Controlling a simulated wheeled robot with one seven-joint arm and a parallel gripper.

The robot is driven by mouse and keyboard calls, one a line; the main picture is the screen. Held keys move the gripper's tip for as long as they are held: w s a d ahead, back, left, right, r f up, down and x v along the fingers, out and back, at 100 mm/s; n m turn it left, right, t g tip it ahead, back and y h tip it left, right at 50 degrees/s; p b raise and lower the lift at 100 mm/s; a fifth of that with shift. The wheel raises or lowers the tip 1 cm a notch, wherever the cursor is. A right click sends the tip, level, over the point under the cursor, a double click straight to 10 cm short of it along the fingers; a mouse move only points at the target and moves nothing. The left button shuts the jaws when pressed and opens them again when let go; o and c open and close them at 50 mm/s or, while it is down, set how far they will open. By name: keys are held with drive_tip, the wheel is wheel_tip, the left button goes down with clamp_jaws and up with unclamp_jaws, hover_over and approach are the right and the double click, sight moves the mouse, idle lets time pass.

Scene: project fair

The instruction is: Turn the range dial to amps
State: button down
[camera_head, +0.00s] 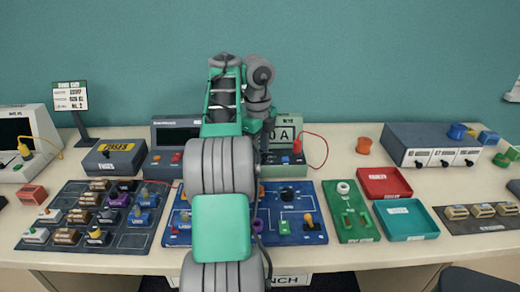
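A grey-and-green meter (290,170) stands at the back middle of the bench. Its display (281,134) shows "0 A", with the left part covered by my arm. Red and blue sockets or plugs show on its front, and a red lead arcs from its right side. I cannot make out the range dial; my arm hides the meter's left side. My gripper (266,138) hangs down from the wrist in front of the meter's left edge. Its fingers are mostly hidden, so I cannot tell whether they are open or touch the dial.
A bench supply (177,133) stands left of the meter, partly behind my arm. A blue board (312,238) lies in front. A green board (337,190), red tray (384,183) and teal tray (407,218) lie to the right. A fuses box (115,157) is at left.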

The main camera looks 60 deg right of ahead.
drive_tip(key=shift+m, duration=0.3)
drive_tip(key=c, duration=0.9)
unclamp_jaws()
drive_tip(key=shift+c, duration=0.2)
drive_tip(key=r+p, duration=0.7)
drive_tip(key=r, duration=0.1)
drive_tip(key=shift+a, duration=0.2)
drive_tip(key=shift+f, duration=0.1)
drive_tip(key=shift+w, duration=0.1)
